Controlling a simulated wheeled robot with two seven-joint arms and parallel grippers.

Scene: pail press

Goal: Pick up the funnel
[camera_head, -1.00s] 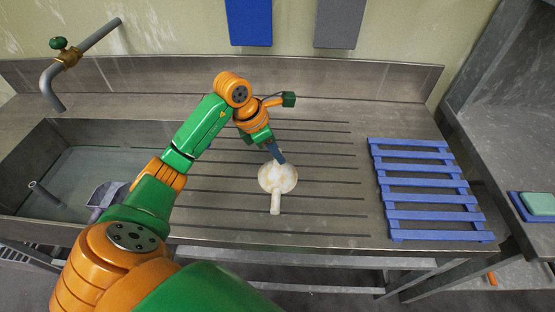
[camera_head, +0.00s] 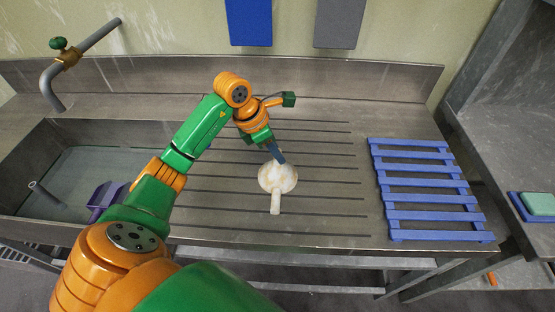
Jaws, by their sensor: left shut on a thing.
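The funnel (camera_head: 277,179) is whitish with pale brown stains. It lies on the grooved metal drainboard in the middle of the camera_head view, with its spout pointing toward the front edge. My left gripper (camera_head: 280,158) reaches down from behind it and is shut on the funnel's far rim. The fingertips are small in the view and partly cover that rim. My right gripper is not in view.
A blue slatted rack (camera_head: 428,196) lies on the drainboard at the right. A sink basin (camera_head: 60,147) with a pipe tap (camera_head: 68,60) is at the left. A purple object (camera_head: 104,199) shows partly behind my arm. The drainboard between funnel and rack is clear.

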